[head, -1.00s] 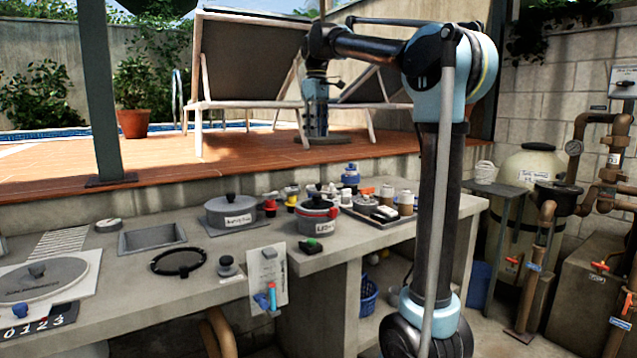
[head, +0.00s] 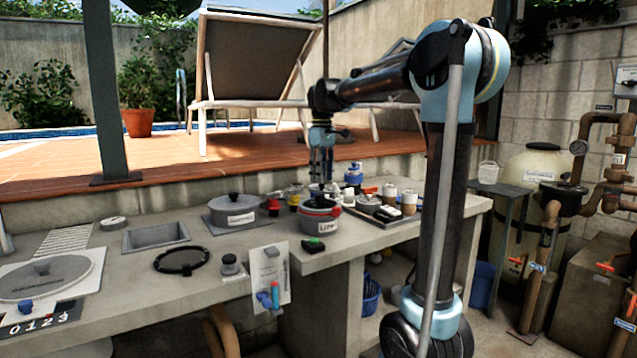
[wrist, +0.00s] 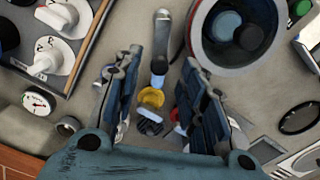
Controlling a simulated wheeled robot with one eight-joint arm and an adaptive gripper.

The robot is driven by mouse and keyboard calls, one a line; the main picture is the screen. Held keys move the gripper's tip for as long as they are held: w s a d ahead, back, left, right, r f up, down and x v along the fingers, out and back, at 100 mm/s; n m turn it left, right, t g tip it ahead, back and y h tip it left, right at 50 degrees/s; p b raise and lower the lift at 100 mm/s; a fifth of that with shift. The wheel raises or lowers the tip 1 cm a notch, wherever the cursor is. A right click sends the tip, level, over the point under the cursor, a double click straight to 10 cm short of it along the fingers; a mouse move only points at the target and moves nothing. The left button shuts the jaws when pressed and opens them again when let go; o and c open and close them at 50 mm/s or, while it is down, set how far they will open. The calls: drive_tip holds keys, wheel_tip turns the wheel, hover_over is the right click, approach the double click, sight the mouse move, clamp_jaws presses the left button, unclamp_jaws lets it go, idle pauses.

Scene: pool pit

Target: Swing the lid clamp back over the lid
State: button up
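A grey pot-shaped housing (head: 319,217) with a red band and a dark-knobbed lid stands on the counter. In the head view my gripper (head: 321,172) points down just above and behind the housing.
Another lidded grey pot (head: 234,212) stands to the left. A tray (head: 378,221) of small items is to the right, and a blue-capped bottle (head: 353,174) stands behind. A black ring (head: 181,261) and a sink (head: 155,237) are further left. The raised tiled deck edge runs behind.

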drive_tip(key=shift+f, duration=1.15)
drive_tip(key=shift+c, duration=0.6)
